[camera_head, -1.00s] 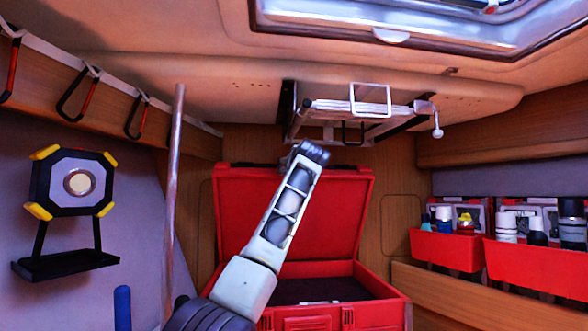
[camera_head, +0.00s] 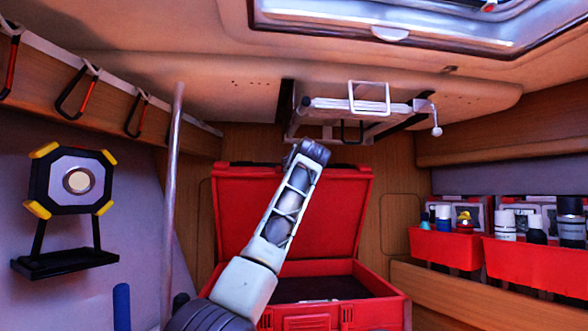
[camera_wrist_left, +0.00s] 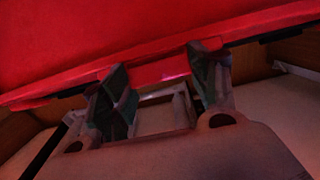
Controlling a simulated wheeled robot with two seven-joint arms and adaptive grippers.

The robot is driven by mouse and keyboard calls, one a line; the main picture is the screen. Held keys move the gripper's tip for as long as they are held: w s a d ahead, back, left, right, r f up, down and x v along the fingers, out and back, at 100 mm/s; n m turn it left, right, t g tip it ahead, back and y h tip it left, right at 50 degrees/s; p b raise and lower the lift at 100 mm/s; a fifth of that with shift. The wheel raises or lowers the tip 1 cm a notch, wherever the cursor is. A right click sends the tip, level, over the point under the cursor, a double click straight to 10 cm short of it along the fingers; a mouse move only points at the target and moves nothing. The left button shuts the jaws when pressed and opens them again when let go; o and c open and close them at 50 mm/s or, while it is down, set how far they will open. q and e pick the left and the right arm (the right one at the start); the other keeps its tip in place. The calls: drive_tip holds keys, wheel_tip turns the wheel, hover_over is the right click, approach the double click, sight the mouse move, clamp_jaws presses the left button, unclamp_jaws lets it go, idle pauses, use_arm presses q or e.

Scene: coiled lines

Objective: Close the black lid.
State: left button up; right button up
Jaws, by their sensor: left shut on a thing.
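A red case (camera_head: 380,312) with a dark inside stands open in the lower middle of the head view. Its lid (camera_head: 340,210) is raised nearly upright and looks red, not black. My left arm reaches up in front of it, its far end at the lid's top edge. In the head view my left gripper's fingers are hidden. In the left wrist view the left gripper (camera_wrist_left: 163,80) has its fingers on both sides of a red tab (camera_wrist_left: 160,72) at the edge of the red lid (camera_wrist_left: 130,40), shut on it. My right gripper is not in view.
A folded metal rack (camera_head: 360,108) hangs from the ceiling just above the lid. A metal pole (camera_head: 173,200) and a work lamp (camera_head: 75,182) are at left. Red bins (camera_head: 445,245) with bottles line the right wall.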

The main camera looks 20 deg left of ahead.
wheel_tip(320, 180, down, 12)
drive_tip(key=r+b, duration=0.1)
drive_tip(key=b, duration=1)
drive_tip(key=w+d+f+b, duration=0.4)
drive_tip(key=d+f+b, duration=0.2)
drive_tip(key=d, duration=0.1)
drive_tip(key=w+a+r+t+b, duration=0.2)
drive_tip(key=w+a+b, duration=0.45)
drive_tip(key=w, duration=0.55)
use_arm(q)
drive_tip(key=s+d+f+t+y+b, duration=0.1)
drive_tip(key=s+d+f+t+b, duration=0.2)
drive_tip(key=s+f, duration=0.4)
drive_tip(key=s+d+f+t+y+b, duration=0.1)
drive_tip(key=s+d+f+t+b, duration=0.2)
drive_tip(key=s+f, duration=0.5)
drive_tip(key=shift+s+d+f+t+y, duration=0.15)
drive_tip(key=shift+s+f+t+y, duration=0.2)
drive_tip(key=shift+f, duration=1.7)
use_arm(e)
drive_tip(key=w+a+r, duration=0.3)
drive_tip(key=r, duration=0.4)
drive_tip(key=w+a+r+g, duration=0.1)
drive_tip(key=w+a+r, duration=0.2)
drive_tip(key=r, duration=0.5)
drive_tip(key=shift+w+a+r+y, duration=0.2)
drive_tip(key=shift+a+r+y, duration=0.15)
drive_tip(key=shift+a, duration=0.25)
